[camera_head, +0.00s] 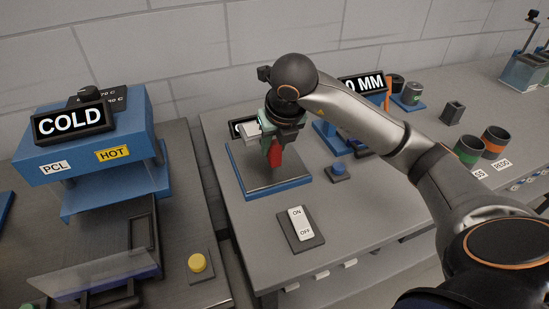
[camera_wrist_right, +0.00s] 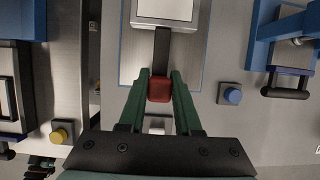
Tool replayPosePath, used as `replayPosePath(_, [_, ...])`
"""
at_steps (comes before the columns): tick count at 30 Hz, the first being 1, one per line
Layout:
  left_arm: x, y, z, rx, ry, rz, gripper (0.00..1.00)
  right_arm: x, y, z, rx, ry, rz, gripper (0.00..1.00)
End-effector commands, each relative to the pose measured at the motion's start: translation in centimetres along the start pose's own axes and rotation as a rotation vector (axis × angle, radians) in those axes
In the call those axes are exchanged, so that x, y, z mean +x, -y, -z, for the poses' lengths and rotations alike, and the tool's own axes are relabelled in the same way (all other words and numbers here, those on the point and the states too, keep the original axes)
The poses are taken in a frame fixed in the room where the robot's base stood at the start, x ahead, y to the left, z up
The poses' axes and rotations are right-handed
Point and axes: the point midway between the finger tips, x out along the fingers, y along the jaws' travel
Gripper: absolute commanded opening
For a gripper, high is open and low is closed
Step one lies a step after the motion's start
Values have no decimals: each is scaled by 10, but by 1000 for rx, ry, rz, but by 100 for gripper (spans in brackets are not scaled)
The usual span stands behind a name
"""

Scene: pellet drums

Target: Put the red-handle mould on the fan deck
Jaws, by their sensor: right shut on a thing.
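My right gripper (camera_head: 274,148) is shut on the red handle (camera_wrist_right: 160,89) of the mould, which also shows in the head view (camera_head: 275,154). The mould's dark stem leads to a pale metal block (camera_wrist_right: 168,10), partly cut off in the wrist view. The block and handle are over the blue-edged plate that looks like the fan deck (camera_head: 262,188). In the head view the block appears raised above the plate, but I cannot tell the gap exactly. The sign behind it is mostly hidden by the gripper. My left gripper is not in view.
An ON/OFF switch (camera_head: 300,225) lies in front of the deck, a blue button (camera_head: 338,169) to its right. A blue press with a COLD sign (camera_head: 72,122) and a yellow button (camera_head: 197,263) stand left, across a gap. Green-banded (camera_head: 468,149) and orange-banded (camera_head: 495,141) cups stand right.

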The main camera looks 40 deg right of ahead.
Motion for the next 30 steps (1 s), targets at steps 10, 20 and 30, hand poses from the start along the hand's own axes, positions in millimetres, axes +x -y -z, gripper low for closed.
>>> replayPosePath(10, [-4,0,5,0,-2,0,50,36,7,2,-2,-4,0,0])
replayPosePath(20, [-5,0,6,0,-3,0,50,49,6,6,-1,2,-2,0])
replayPosePath(30, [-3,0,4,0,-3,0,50,51,6,8,-2,0,-2,47])
